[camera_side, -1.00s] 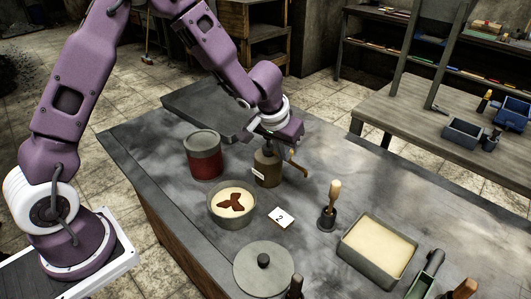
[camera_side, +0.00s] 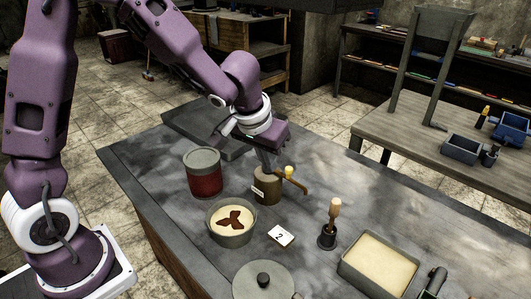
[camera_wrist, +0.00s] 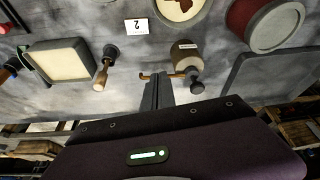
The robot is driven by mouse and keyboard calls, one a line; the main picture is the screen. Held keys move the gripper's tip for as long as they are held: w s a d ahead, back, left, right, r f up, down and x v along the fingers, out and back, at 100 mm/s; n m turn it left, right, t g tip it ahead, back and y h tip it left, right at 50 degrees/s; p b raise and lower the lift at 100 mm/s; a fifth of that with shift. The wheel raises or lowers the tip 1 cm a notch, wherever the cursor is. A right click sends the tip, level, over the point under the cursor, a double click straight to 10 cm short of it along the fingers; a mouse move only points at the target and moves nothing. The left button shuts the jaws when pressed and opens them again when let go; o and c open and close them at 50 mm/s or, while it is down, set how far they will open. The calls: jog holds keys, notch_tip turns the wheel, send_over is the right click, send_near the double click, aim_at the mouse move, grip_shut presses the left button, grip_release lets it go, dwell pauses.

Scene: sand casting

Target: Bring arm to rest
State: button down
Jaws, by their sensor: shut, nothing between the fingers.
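My gripper (camera_side: 262,160) is shut and empty, pointing down just above a brown canister (camera_side: 266,190) on the grey workbench (camera_side: 330,180). A clear gap between fingertips and canister is hard to judge. My arm reaches in from the upper left, bent above the bench.
Space right of the canister is clear.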

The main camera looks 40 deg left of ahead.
jog(key=d+r+m+t+h, duration=0.1)
jog(key=d+r+t+h, duration=0.2)
jog(key=r, duration=0.7)
jog(key=d+r+m+t+h, duration=0.1)
jog(key=d+r+m+t, duration=0.2)
jog(key=r, duration=0.6)
jog(key=s+a+f+g, duration=0.1)
jog(key=s+f+g, duration=0.2)
jog(key=s, duration=1.5)
jog(key=s+a+f+n+g+y, duration=0.1)
jog(key=s+a+f+y, duration=0.2)
jog(key=s+a, duration=0.4)
jog(key=shift+s+a+f+n+g, duration=0.2)
jog(key=shift+a+f+n+g, duration=0.15)
jog(key=shift+f, duration=0.25)
